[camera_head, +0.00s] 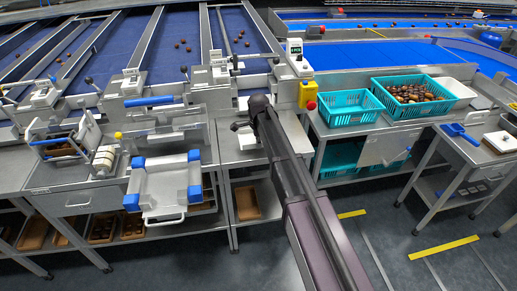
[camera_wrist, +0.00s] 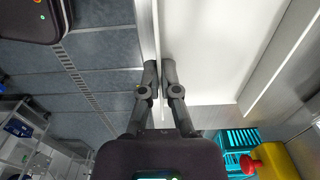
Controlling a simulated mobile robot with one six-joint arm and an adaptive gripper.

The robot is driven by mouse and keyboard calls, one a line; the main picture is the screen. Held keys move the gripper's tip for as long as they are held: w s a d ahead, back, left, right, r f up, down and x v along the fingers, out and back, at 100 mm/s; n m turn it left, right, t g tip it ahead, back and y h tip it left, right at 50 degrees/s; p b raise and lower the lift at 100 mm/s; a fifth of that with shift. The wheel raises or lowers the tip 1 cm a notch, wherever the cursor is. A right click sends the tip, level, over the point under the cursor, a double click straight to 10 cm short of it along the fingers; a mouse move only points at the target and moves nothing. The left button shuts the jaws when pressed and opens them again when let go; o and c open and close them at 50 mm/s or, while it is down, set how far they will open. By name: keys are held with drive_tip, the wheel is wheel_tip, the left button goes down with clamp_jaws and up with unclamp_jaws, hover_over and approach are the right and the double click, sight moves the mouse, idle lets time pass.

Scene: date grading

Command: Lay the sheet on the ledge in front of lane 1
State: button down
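My gripper (camera_head: 258,103) is at the end of my arm, over the front of the steel bench, right of the lanes' small boxes. In the wrist view my gripper (camera_wrist: 160,68) has its two fingers close together with a narrow gap. A thin pale line runs through that gap; I cannot tell whether it is a held sheet's edge or the bench edge behind. No loose sheet can be made out for certain. The steel ledge (camera_head: 170,88) runs along the front of the blue lanes (camera_head: 177,45). Lane numbers are too small to read.
A white tray with blue corners (camera_head: 164,187) stands left of my arm. A yellow box with a red button (camera_head: 308,95) is just right of my gripper. Teal crates, one holding dates (camera_head: 398,110) and one empty (camera_head: 346,121), stand further right. Bare floor lies in front.

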sight(258, 153)
drive_tip(key=shift+w+a, duration=0.1)
drive_tip(key=shift+w, duration=0.35)
drive_tip(key=shift+w+f, duration=0.2)
drive_tip(key=shift+f, duration=0.1)
drive_tip(key=shift+s+f+b, duration=0.1)
drive_tip(key=shift+f+b, duration=1.45)
drive_tip(key=shift+b, duration=0.25)
drive_tip(key=shift+f, duration=0.2)
drive_tip(key=c, duration=0.8)
unclamp_jaws()
drive_tip(key=shift+r, duration=0.2)
wheel_tip(258, 153, up, 12)
drive_tip(key=p, duration=1.2)
